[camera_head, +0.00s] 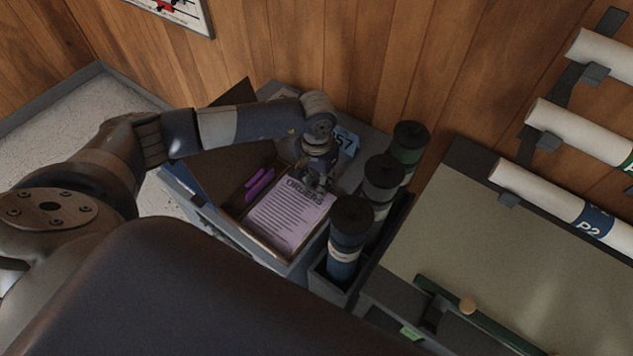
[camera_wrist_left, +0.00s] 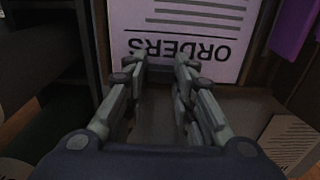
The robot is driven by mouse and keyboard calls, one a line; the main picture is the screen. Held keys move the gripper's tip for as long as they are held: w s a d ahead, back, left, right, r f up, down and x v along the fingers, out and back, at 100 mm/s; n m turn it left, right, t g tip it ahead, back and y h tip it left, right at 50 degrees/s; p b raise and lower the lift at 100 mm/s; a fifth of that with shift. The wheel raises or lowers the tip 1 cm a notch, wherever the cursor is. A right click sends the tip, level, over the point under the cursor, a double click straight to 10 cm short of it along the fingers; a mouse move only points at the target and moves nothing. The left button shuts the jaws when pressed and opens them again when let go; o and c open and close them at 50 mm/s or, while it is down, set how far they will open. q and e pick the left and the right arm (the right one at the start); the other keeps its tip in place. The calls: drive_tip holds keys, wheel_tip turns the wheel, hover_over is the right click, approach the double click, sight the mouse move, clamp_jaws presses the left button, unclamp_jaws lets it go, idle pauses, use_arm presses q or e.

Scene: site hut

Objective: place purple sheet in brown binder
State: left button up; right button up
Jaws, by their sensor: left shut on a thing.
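The purple sheet (camera_head: 285,222), a pale purple page headed ORDERS, is over the open brown binder (camera_head: 207,158). Its heading also shows in the wrist view, upside down, on the sheet (camera_wrist_left: 195,15). My left gripper (camera_head: 318,186) is at the sheet's heading edge and shut on it; the fingers (camera_wrist_left: 163,68) meet that edge in the wrist view. The binder's dark cover stands open on the left, with darker purple strips (camera_head: 258,184) inside. I cannot tell whether the sheet touches the binder's bottom. My right gripper is not in view.
Dark rolls (camera_head: 384,178) stand in a holder close right of the binder. A blue card (camera_head: 345,139) lies behind my left gripper. A drawing board (camera_head: 480,240) is at the right, and white rolls (camera_head: 576,130) hang on the wooden wall.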

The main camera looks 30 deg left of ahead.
use_arm(q)
drive_tip(key=o, duration=1)
drive_tip(key=shift+s+f, duration=0.15)
drive_tip(key=shift+f, duration=0.15)
drive_tip(key=shift+o, duration=0.2)
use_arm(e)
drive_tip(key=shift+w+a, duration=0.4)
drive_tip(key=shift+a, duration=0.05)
use_arm(q)
drive_tip(key=shift+r+p, duration=0.3)
drive_tip(key=shift+p, duration=0.15)
drive_tip(key=shift+r+p, duration=0.4)
drive_tip(key=shift+p, duration=0.1)
wheel_tip(320, 180, up, 12)
drive_tip(key=b, duration=0.3)
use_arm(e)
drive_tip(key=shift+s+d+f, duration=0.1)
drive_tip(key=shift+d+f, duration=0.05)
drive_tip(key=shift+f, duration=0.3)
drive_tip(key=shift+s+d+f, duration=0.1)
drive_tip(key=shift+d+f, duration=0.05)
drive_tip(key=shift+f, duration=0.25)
